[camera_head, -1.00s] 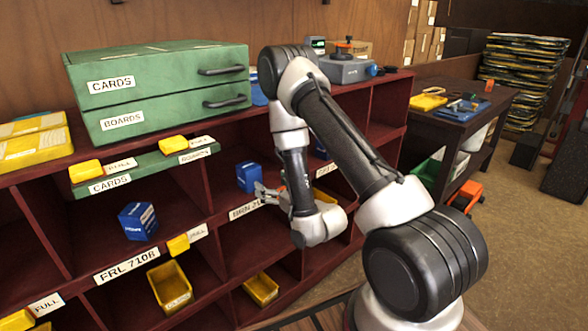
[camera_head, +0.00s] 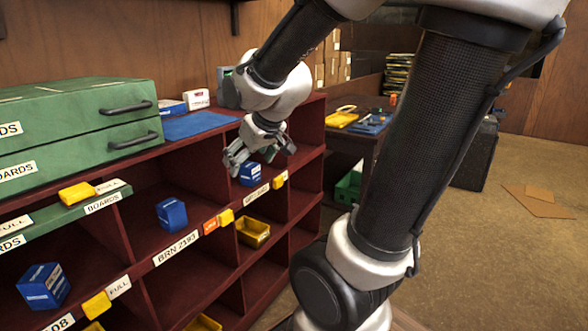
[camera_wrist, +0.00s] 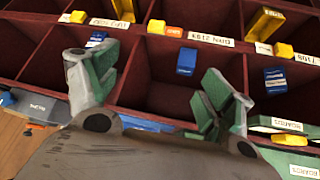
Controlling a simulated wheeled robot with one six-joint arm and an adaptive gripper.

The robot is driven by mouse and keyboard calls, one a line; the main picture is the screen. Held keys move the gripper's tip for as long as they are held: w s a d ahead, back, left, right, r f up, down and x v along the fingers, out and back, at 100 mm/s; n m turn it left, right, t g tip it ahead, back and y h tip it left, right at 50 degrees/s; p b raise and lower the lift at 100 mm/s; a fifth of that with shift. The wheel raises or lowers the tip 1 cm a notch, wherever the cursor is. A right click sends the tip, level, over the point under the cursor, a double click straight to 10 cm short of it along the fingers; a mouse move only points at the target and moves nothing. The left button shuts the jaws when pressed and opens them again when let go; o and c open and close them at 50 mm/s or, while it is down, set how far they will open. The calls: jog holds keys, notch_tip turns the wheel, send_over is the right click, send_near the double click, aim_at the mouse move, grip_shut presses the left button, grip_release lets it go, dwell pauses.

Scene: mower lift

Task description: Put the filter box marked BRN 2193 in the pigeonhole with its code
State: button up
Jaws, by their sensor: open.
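A blue filter box (camera_head: 172,214) stands in the pigeonhole above the BRN 2193 label (camera_head: 176,248); its marking is not readable. It also shows, upside down, in the wrist view (camera_wrist: 187,62), beyond my fingers and apart from them. A second blue box (camera_head: 250,174) stands in the bay to the right. A third (camera_head: 43,285) stands in the bay to the left. My gripper (camera_head: 248,158) is open and empty, in front of the rack's upper right part. In the wrist view, nothing is between its spread fingers (camera_wrist: 155,92).
Green drawers (camera_head: 85,120) stand on top of the rack, with a blue mat (camera_head: 196,125) beside them. Yellow clips and an orange tag (camera_head: 210,226) sit on the shelf edges. A yellow bin (camera_head: 252,232) lies in a lower bay. Open floor lies at the right.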

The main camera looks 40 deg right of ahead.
jog(key=s+r+m+g, duration=0.1)
jog(key=s+r+g, duration=0.1)
jog(key=s, duration=1.4)
jog(key=shift+s+d+r+g, duration=0.3)
jog(key=shift+r+g, duration=0.1)
jog(key=shift+g, duration=0.2)
